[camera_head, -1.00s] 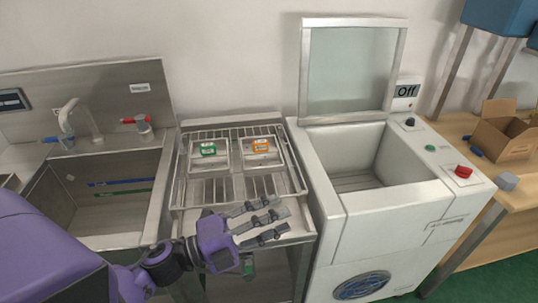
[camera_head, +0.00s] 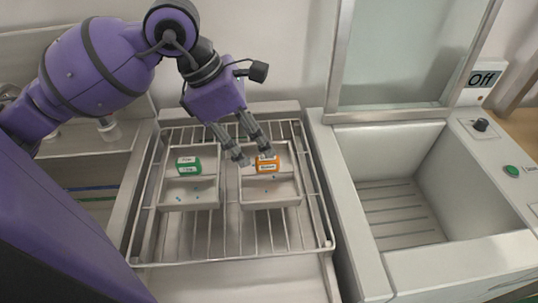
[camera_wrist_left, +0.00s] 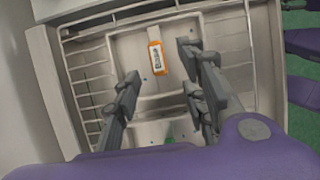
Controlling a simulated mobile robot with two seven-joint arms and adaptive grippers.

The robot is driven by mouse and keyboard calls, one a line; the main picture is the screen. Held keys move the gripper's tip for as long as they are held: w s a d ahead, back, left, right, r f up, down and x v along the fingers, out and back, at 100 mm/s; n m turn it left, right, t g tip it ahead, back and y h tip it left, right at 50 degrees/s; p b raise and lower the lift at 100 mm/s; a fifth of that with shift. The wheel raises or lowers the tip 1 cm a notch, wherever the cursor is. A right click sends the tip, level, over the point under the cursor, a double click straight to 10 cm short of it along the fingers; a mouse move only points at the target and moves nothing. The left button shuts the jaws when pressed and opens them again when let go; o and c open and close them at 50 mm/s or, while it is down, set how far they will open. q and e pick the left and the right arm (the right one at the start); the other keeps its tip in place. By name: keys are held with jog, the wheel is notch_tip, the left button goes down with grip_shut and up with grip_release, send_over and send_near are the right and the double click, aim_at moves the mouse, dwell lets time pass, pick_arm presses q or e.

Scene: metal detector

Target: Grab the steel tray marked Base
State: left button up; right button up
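Two shallow steel trays lie side by side on a wire rack. The right tray (camera_head: 270,203) carries an orange-and-white label block (camera_head: 267,165), and the left tray (camera_head: 190,206) a green one (camera_head: 188,165). The lettering is too small to read surely, so I cannot tell which says Base. My left gripper (camera_head: 254,157) is open, pointing down over the right tray beside its orange block. In the left wrist view, the open fingers (camera_wrist_left: 160,72) spread over the right tray (camera_wrist_left: 124,48), with its orange block (camera_wrist_left: 157,57) between and beyond them. My right gripper is not in view.
The wire rack (camera_head: 230,262) stands on a steel bench. A sink lies left, partly behind my arm.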

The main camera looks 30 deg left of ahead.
aim_at(267, 160)
pick_arm(q)
jog(key=shift+w+a+f, duration=0.1)
jog(key=shift+w+a, duration=0.05)
jog(key=shift+w, duration=0.05)
jog(key=x, duration=0.7)
jog(key=shift+d, duration=0.2)
grip_shut()
